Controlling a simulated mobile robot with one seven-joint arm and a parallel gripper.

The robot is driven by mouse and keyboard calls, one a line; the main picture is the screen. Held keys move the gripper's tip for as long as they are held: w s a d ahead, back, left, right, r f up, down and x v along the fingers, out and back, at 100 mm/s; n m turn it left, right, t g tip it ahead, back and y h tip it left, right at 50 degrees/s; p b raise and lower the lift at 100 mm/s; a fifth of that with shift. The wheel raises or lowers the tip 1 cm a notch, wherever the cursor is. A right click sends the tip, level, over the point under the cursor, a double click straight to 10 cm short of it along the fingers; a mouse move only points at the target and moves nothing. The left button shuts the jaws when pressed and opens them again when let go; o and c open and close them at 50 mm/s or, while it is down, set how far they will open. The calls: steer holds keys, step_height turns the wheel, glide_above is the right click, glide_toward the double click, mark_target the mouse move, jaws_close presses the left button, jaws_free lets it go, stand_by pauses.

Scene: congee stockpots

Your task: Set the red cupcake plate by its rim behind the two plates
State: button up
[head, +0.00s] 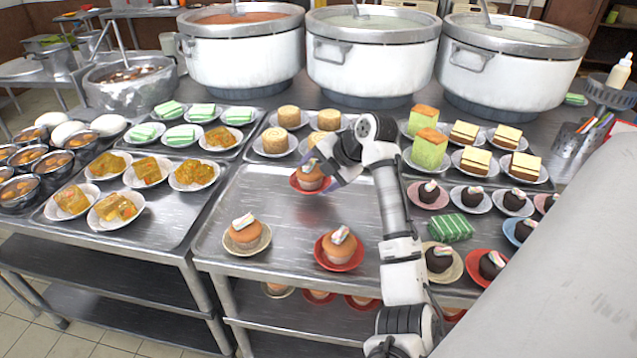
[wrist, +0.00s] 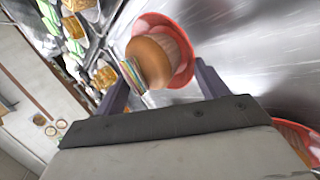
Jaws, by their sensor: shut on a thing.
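The red cupcake plate (head: 298,187) carries an orange-brown cupcake (head: 311,175) and is at my gripper (head: 322,172), above the middle steel tray. My gripper is shut on the plate's rim; in the wrist view the plate (wrist: 187,72) lies between the two fingers, tilted in that picture, with the cupcake (wrist: 158,60) on it. The two plates stand nearer the front of the tray: a cream plate with a cupcake (head: 245,233) at left and a red plate with a cupcake (head: 339,250) at right. Part of the held plate is hidden by my wrist.
Plates of rolled cakes (head: 271,141) stand just behind on the same worktop. Yellow jelly plates (head: 147,172) are at left, dark cupcakes (head: 440,258) at right. Large stockpots (head: 372,52) line the back. The tray (head: 262,194) is bare left of the held plate.

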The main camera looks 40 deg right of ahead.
mark_target(318, 185)
step_height(318, 185, down, 3)
steer(key=shift+f, duration=0.2)
steer(key=o, duration=0.8)
steer(key=shift+c, duration=0.2)
